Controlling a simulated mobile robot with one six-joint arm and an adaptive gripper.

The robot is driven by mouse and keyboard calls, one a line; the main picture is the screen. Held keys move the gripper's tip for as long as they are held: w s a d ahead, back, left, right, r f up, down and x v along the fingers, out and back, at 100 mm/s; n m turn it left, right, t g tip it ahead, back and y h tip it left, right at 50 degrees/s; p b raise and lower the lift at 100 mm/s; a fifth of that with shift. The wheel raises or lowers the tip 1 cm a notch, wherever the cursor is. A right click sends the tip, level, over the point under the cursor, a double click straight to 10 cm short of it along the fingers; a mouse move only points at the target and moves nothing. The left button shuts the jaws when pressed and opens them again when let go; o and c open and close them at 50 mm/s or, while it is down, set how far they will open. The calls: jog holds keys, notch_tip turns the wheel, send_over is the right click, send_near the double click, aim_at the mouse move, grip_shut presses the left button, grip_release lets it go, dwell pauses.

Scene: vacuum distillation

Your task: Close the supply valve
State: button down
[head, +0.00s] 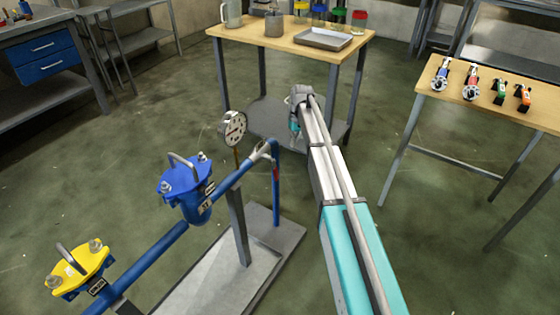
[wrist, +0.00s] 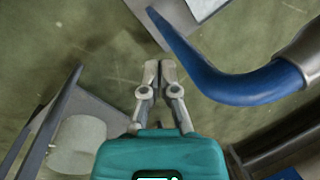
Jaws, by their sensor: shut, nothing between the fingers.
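A blue pipe (head: 276,200) bends down at the end of the filter line. A grey metal fitting (head: 262,150), which looks like the valve, sits at its top, with a small red part (head: 276,173) just below the bend. I cannot make out the lever's position. My gripper (head: 294,128) hangs at the arm's end, just right of and beyond the bend. In the wrist view my gripper (wrist: 158,66) has its fingers together and empty, left of the blue pipe bend (wrist: 235,88) and apart from it in the picture. A grey fitting (wrist: 304,48) shows at the right edge.
A dial gauge (head: 232,129), a blue filter (head: 186,190) and a yellow filter (head: 78,270) stand along the line above a grey base plate (head: 215,280). A wooden table (head: 262,40) stands behind my gripper. Another table (head: 500,107) at right carries several small valves. Floor between is clear.

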aim_at(275, 170)
jog(key=s+a+r+m+p, duration=0.1)
jog(key=s+r+m+p, duration=0.1)
jog(key=m, duration=0.3)
jog(key=s+a+r+m+t+h+p, duration=0.1)
jog(key=s+a+r+m+p, duration=0.1)
jog(key=m, duration=0.4)
notch_tip(275, 170, up, 3)
jog(key=shift+s+a+f+t+p, duration=0.25)
jog(key=shift+s+p, duration=0.25)
jog(key=shift+p, duration=0.75)
jog(key=s+a+f+b, duration=0.1)
jog(key=s+f+b, duration=0.1)
jog(key=f+b, duration=0.3)
jog(key=s+a+f+b, duration=0.1)
jog(key=f+b, duration=0.4)
jog(key=shift+s+a+f+b, duration=0.25)
jog(key=shift+s+a+b, duration=0.05)
jog(key=shift+s+b, duration=0.05)
